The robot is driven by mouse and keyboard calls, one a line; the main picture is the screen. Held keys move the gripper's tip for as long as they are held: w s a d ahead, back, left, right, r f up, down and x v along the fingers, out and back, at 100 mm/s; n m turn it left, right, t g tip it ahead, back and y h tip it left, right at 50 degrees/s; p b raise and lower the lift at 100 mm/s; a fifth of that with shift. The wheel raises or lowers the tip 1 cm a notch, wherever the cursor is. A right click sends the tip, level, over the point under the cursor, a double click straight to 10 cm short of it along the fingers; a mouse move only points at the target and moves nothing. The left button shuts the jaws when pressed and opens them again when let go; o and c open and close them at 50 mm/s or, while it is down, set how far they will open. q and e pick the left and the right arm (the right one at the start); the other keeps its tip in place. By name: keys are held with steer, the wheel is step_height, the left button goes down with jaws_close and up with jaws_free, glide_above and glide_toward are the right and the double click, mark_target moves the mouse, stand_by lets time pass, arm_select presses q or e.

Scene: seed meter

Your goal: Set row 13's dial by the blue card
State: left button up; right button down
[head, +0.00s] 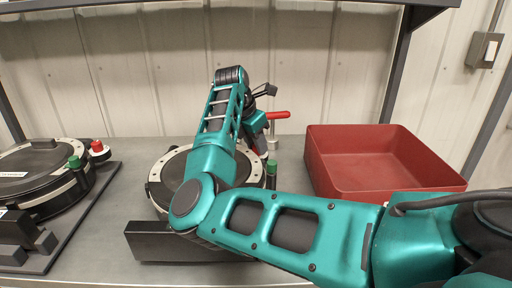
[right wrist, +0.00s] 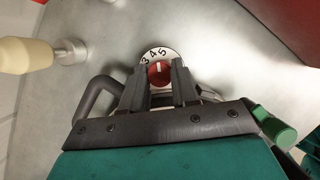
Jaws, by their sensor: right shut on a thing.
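A dial with a red knob (right wrist: 159,72) and a white face marked 3, 4, 5 shows in the right wrist view. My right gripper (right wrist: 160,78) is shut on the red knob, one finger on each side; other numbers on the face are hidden. In the head view my right gripper (head: 262,146) reaches down at the far right edge of the middle round meter (head: 169,162), and its fingertips and the dial are hard to see. I see no blue card and no readable row number. My left gripper is out of view.
A second meter (head: 40,165) with a red knob (head: 97,146) and green cap stands at the left. A red open bin (head: 385,165) is at the right. A red-handled lever (head: 279,115) rises behind my gripper. A green-ended part (right wrist: 274,126) is near it in the wrist view.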

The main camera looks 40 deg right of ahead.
steer(key=shift+m+g+b, duration=0.4)
steer(key=shift+m, duration=0.7)
steer(key=c, duration=0.8)
jaws_free()
steer(key=shift+c, duration=0.2)
steer(key=v, duration=1.3)
